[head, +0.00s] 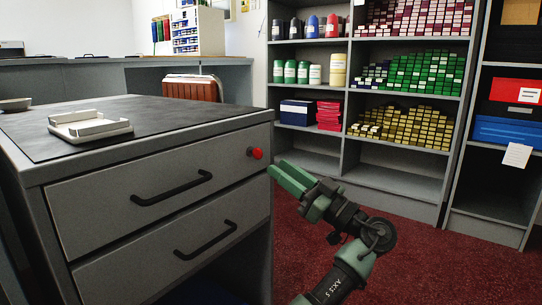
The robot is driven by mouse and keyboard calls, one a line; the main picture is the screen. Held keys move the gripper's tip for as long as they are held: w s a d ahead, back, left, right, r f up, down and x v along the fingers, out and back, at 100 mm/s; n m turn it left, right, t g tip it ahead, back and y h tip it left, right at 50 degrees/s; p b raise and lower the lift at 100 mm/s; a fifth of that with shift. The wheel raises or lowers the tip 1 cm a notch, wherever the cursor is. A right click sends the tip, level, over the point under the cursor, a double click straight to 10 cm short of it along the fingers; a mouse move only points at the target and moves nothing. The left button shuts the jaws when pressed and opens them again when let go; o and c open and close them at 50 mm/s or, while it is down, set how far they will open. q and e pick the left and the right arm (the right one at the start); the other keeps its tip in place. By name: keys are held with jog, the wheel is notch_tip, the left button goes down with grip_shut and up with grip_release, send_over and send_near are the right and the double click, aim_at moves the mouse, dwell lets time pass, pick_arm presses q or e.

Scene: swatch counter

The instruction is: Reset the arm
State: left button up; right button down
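The grey counter (150,160) has two drawers with black handles. A white tray-like holder (92,128) and a bowl (14,104) are on top. Shelves (400,182) with coloured swatches stand behind. Red carpet (440,265) is clear at the right.

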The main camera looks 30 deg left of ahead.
pick_arm(q)
jog(key=shift+d+f, duration=0.25)
jog(key=shift+d, duration=0.25)
